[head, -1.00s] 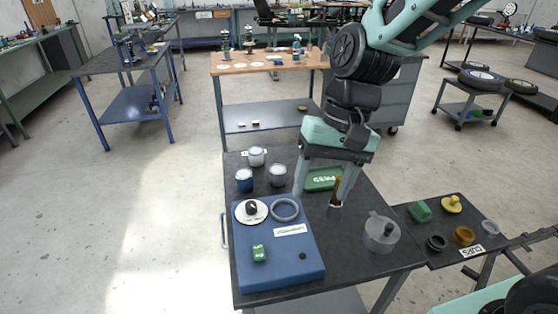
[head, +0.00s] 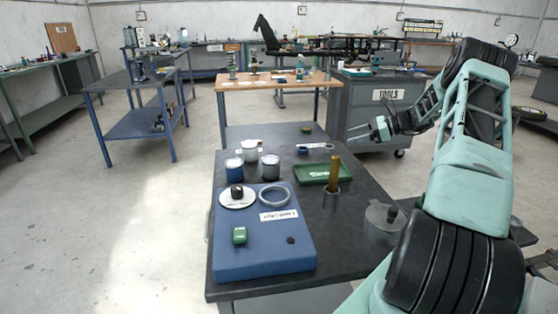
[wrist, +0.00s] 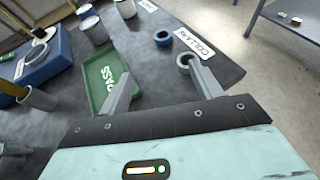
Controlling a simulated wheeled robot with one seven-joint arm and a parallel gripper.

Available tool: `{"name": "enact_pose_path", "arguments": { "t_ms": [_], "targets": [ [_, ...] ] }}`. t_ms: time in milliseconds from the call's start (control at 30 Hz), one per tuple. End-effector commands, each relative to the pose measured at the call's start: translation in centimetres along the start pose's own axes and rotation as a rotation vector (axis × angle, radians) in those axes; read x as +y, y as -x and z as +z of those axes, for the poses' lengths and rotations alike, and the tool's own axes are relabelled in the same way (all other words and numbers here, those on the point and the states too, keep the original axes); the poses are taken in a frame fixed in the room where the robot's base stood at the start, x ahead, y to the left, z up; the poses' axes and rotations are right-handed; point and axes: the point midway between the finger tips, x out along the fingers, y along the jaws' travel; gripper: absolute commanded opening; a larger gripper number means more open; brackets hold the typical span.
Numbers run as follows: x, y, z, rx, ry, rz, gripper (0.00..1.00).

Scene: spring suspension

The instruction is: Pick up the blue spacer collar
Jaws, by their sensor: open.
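The blue spacer collar (wrist: 163,38) is a small ring lying on the dark table in the wrist view, beyond the fingertips. In the head view it shows small (head: 303,150) behind the green tray. A grey collar (wrist: 183,60) lies beside it, close to the right finger and partly hidden by it. A white label reading COLLARS (wrist: 194,42) lies next to them. My gripper (wrist: 163,68) is open and empty, its fingers spread towards the collars. In the head view my gripper (head: 376,128) is at the table's far right side, pointing left.
A green tray (wrist: 103,85) marked PASS lies near the left finger. A cup with a brass rod (head: 332,180), white and blue-banded pots (head: 270,167) and a blue fixture board (head: 262,255) share the table. A grey tool cabinet (head: 375,110) stands behind my gripper.

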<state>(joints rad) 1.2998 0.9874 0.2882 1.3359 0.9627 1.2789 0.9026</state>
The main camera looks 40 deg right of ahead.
Motion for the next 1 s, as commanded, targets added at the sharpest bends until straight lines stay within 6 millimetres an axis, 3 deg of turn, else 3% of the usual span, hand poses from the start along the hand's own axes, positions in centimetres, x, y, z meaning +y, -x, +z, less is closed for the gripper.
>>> {"name": "enact_pose_path", "arguments": {
  "t_ms": [133,600,1000],
  "targets": [
    [-0.6,0.5,-1.0,-0.017,-0.028,-0.027,0.65],
    [-0.7,-8.8,-0.8,-0.014,-0.025,-0.023,0.65],
    [-0.8,-12.0,-0.7,-0.015,-0.023,-0.023,0.65]
  ]
}}
